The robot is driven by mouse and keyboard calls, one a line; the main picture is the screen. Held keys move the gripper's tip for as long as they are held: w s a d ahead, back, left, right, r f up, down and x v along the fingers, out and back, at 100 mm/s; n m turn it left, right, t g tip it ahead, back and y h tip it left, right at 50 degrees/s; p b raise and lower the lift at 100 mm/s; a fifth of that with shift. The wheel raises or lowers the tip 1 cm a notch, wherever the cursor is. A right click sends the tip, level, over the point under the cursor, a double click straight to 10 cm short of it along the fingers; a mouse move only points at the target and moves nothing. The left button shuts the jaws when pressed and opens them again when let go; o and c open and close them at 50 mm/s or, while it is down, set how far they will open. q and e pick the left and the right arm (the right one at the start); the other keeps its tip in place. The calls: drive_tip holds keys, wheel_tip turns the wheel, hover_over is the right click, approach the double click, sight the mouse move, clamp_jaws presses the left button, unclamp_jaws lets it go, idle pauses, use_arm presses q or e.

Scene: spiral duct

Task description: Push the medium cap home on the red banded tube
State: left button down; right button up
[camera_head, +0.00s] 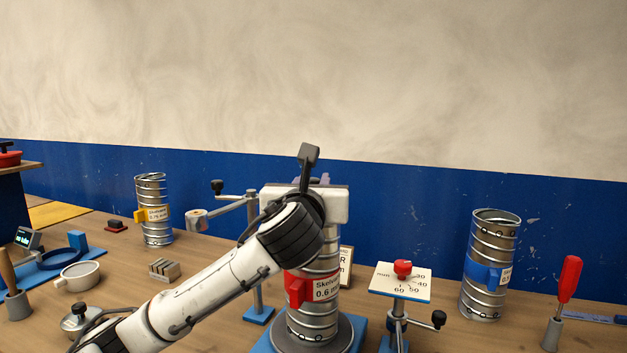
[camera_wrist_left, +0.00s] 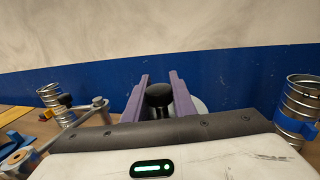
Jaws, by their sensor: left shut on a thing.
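The red banded tube (camera_head: 312,325) stands upright on a round grey base at the middle of the bench, with a red clip and a "0.6" label. My left gripper (camera_head: 322,181) is above it; its wrist and arm cover the tube's top in the head view. In the left wrist view, the purple fingers (camera_wrist_left: 160,88) are shut on the black knob (camera_wrist_left: 159,94) of the medium cap. Part of its pale grey disc (camera_wrist_left: 198,104) shows beside the right finger. How the cap sits on the tube's rim is hidden. My right gripper is out of view.
A yellow banded tube (camera_head: 152,212) stands at left, a blue banded tube (camera_head: 488,270) at right. A stand with a clamp arm (camera_head: 228,208) is close left of the red tube; a dial plate (camera_head: 400,284) is close right. Another knobbed cap (camera_head: 75,322) lies at front left.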

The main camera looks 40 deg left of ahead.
use_arm(q)
drive_tip(key=shift+f, duration=0.95)
drive_tip(key=c, duration=1.4)
unclamp_jaws()
drive_tip(key=b+v, duration=0.1)
drive_tip(key=v, duration=0.9)
drive_tip(key=shift+s+d+f, duration=0.1)
drive_tip(key=shift+s, duration=0.05)
